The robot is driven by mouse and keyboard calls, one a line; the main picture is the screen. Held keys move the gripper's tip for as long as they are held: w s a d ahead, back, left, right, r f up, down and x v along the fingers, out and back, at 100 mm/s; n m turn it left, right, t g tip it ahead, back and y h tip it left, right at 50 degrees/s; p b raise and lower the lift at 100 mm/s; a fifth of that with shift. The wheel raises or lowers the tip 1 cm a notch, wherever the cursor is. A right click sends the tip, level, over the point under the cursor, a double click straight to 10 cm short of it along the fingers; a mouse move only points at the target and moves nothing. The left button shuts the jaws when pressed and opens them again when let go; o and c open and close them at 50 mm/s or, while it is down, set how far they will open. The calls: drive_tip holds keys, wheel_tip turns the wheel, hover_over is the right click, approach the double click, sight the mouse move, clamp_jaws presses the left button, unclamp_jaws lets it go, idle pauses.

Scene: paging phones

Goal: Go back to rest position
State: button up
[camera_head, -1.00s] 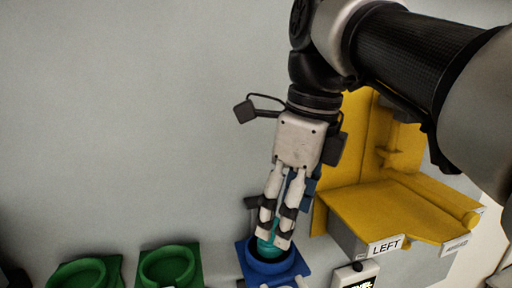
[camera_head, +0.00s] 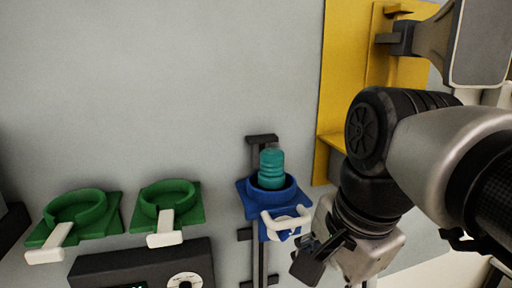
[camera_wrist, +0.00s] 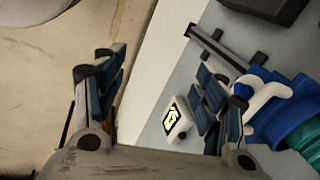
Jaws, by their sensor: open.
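My gripper (camera_wrist: 152,78) is open and empty in the wrist view, its two fingers spread wide apart. A teal ribbed piece (camera_head: 271,168) stands upright in a blue ring holder (camera_head: 248,200) with a white handle (camera_head: 286,220). In the wrist view the blue holder (camera_wrist: 262,125) and teal piece (camera_wrist: 307,140) lie to the right of my gripper, apart from its fingers.
Two green ring holders (camera_head: 75,210) (camera_head: 168,203) with white handles are on the left. A dark box (camera_head: 140,265) sits below them. A yellow panel (camera_head: 343,60) stands behind my arm. A small white display unit (camera_wrist: 178,120) shows between my fingers. The grey wall's upper left is clear.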

drive_tip(key=s+d+f+n+b, duration=0.1)
drive_tip(key=f+n+b, duration=0.3)
drive_tip(key=f, duration=0.5)
drive_tip(key=s+d+f+n+t+b, duration=0.1)
drive_tip(key=s+d+f+n+b, duration=0.1)
drive_tip(key=f, duration=0.7)
drive_tip(key=s+d+f+n+t+h+b, duration=0.1)
drive_tip(key=s+f+n+b, duration=0.3)
drive_tip(key=f, duration=0.6)
drive_tip(key=n+b, duration=0.2)
drive_tip(key=b, duration=0.1)
drive_tip(key=shift+d+n, duration=0.15)
drive_tip(key=shift+n, duration=0.25)
drive_tip(key=shift+c, duration=0.5)
